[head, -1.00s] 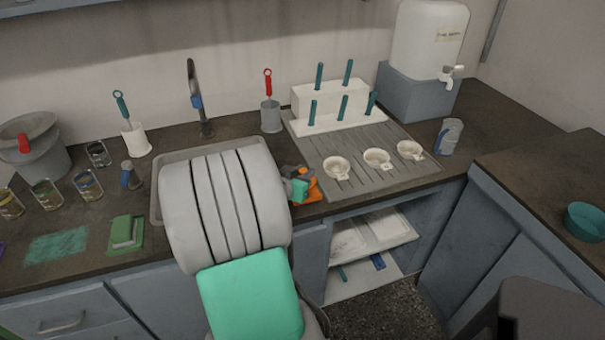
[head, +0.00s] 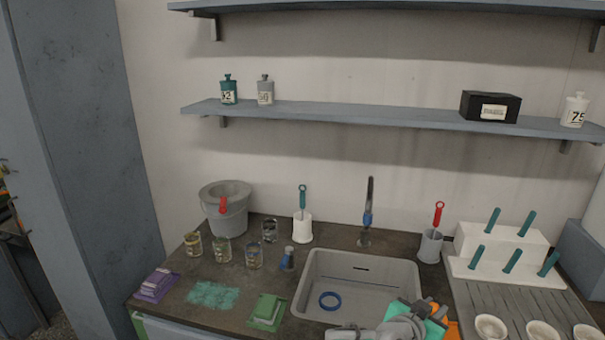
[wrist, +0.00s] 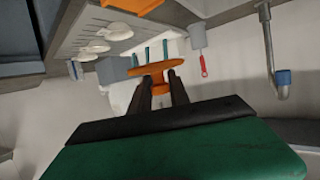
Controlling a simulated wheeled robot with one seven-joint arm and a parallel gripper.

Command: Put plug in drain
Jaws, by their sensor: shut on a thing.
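My gripper (wrist: 161,84) is shut on an orange piece (wrist: 156,68), which looks like the plug; it sits across the fingertips in the wrist view. In the head view my wrist and gripper show only partly at the bottom edge, at the right front of the sink. The grey sink (head: 408,275) is set in the dark counter. A blue ring (head: 331,309) lies on the sink floor at the left front, apart from the gripper, and looks like the drain's rim. My wrist hides the sink's front right part.
A tap (head: 368,215) stands behind the sink. A grey cup (head: 430,247) with a red-handled tool is to its right, beside a white rack (head: 500,270) with teal pegs. Another orange thing (wrist: 135,5) lies near the counter edge.

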